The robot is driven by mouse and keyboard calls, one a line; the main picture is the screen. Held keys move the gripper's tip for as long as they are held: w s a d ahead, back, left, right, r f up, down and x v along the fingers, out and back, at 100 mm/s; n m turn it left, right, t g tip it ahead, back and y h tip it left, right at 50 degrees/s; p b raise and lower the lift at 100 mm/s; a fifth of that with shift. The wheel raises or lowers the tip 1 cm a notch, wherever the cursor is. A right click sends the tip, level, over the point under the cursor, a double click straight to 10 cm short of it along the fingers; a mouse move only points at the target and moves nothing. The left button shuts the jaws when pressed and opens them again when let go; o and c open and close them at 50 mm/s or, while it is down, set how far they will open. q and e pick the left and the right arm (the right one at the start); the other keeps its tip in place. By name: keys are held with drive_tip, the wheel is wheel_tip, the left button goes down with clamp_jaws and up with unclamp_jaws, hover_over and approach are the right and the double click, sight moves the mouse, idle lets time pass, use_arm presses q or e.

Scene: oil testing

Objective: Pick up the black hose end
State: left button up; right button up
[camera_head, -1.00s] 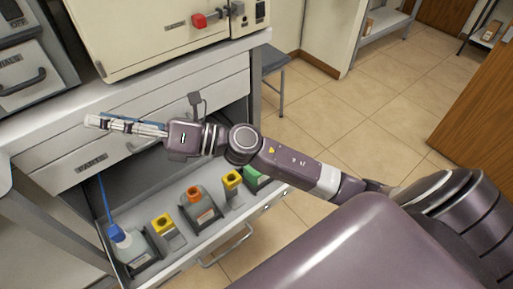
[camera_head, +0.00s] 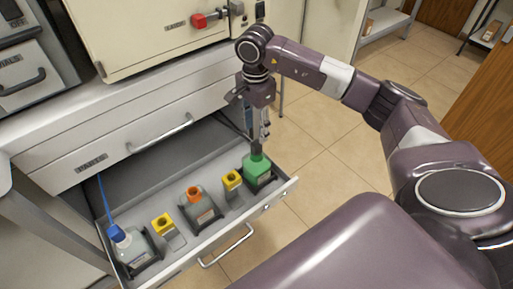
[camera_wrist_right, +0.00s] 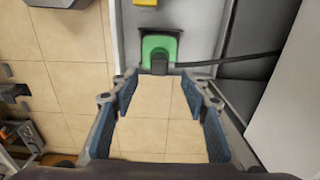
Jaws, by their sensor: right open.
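A black hose (camera_wrist_right: 225,60) runs in from the right in the right wrist view. Its black end (camera_wrist_right: 159,64) sits at the green bottle (camera_wrist_right: 150,44); I cannot tell how deep it goes. The green bottle (camera_head: 257,170) stands at the right end of the open drawer in the head view, where the hose is hard to make out. My right gripper (camera_head: 258,137) points down just above this bottle. In the wrist view its two blue-padded fingers (camera_wrist_right: 160,95) are spread and empty, with the bottle beyond the gap. My left gripper is not in view.
The open drawer (camera_head: 205,240) also holds a blue-capped bottle (camera_head: 128,246) with a blue hose, an orange-capped bottle (camera_head: 200,210) and two yellow-topped holders (camera_head: 163,225). The counter (camera_head: 70,125) overhangs behind. Open tiled floor (camera_head: 315,170) lies to the right.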

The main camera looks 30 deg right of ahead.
sight(257, 143)
wheel_tip(257, 143, down, 8)
drive_tip(key=shift+d+r, duration=0.1)
drive_tip(key=shift+r, duration=0.05)
drive_tip(key=shift+s, duration=0.1)
clamp_jaws()
idle(0.4)
